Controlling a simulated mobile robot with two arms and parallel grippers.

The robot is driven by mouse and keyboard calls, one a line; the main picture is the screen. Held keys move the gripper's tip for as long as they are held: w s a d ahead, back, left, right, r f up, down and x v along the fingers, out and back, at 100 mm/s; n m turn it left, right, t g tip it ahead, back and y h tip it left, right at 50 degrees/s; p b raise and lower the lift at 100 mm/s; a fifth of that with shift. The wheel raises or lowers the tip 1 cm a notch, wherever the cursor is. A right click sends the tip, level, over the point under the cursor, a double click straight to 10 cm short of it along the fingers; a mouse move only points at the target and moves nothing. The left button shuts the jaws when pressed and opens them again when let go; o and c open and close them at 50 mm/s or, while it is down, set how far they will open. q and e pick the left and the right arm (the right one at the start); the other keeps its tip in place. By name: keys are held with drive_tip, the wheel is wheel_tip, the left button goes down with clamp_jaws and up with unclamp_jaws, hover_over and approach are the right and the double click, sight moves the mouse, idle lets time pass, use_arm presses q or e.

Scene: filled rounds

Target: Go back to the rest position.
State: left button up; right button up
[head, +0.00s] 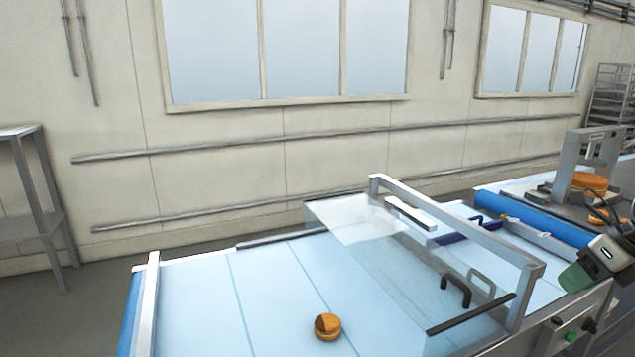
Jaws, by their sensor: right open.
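My right gripper (583,272) shows at the right edge, above the near side of the conveyor frame. It is open, and I see nothing held in it. My left gripper is not in view. A round orange-brown filled round (327,327) lies alone on the light blue conveyor belt (195,300) at the bottom middle, well left of my right gripper. More orange rounds (590,182) show at the far right by a metal frame.
A clear guard (375,255) with a metal frame stands over the belt. A blue roller (540,218) lies behind it. A metal table (28,185) stands at the left. Control buttons (571,336) are on the near side. The belt's left part is mostly clear.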

drive_tip(key=w+a+f+m+t+y, duration=0.15)
drive_tip(key=a+m+t+y, duration=0.35)
drive_tip(key=a, duration=0.9)
drive_tip(key=w+a+f+m+t+y, duration=0.1)
drive_tip(key=a+f+m+t+y, duration=0.35)
drive_tip(key=a, duration=0.95)
drive_tip(key=s+d+f+m+t+h, duration=0.1)
drive_tip(key=s+d+f+m+h, duration=0.15)
drive_tip(key=f+m+h, duration=0.4)
drive_tip(key=s+d+f+m+h, duration=0.1)
drive_tip(key=s+f+m+h, duration=0.2)
drive_tip(key=m, duration=0.6)
drive_tip(key=s+d+f+m+t+h, duration=0.1)
drive_tip(key=s+f+m+h, duration=0.3)
drive_tip(key=m, duration=0.4)
drive_tip(key=s+f+m+g, duration=0.2)
drive_tip(key=s+f+g, duration=0.2)
drive_tip(key=s, duration=0.3)
drive_tip(key=s+a+f+m+g, duration=0.1)
drive_tip(key=s+f+m+g, duration=0.2)
drive_tip(key=s, duration=0.4)
drive_tip(key=s+f+g, duration=0.4)
drive_tip(key=s+g, duration=0.1)
drive_tip(key=s, duration=0.2)
wheel_tip(320, 180, down, 23)
drive_tip(key=s+d+f+g, duration=0.2)
drive_tip(key=s+f, duration=1.5)
drive_tip(key=shift+d+f, duration=0.35)
drive_tip(key=shift+f, duration=0.05)
